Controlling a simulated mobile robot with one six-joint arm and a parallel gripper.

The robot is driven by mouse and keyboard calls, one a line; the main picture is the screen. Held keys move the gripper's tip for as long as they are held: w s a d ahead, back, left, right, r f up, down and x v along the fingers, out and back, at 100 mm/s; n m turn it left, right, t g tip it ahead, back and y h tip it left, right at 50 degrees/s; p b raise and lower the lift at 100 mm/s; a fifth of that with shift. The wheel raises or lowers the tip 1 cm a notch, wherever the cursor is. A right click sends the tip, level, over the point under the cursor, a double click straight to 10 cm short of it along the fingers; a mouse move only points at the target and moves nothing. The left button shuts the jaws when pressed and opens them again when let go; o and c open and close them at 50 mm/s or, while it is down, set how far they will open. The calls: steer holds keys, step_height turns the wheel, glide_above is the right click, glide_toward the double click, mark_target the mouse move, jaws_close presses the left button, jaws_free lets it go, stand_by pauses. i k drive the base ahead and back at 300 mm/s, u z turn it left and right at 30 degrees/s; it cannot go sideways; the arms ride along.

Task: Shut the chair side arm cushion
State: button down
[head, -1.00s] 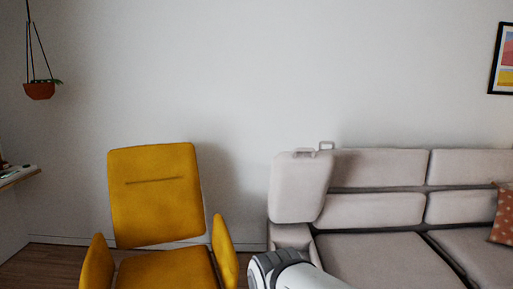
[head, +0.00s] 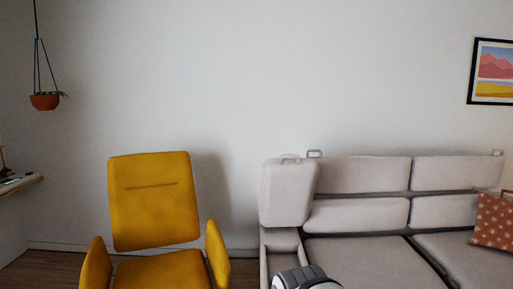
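The grey sofa's arm cushion on the side by the yellow chair (head: 153,205) stands raised at the sofa's left end (head: 289,193). It is a rounded, light grey pad with a small loop handle on its top edge. Below it the open arm base (head: 281,240) shows as a grey frame with a recess. A white and dark grey part of my arm is at the bottom edge, in front of the arm base and covering some of it. My gripper is not in view.
The yellow chair, with its two side arms, stands left of the sofa with a narrow gap between. The sofa seat (head: 365,262) extends right, with a patterned orange pillow (head: 494,221). A hanging pot (head: 45,102) and a shelf (head: 20,183) are far left.

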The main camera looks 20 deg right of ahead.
mark_target(289, 182)
steer(key=z, duration=0.65)
steer(key=i, duration=2.05)
steer(key=u, duration=0.55)
steer(key=k, duration=0.95)
steer(key=u, duration=0.1)
steer(key=i, duration=0.95)
steer(key=z, duration=0.05)
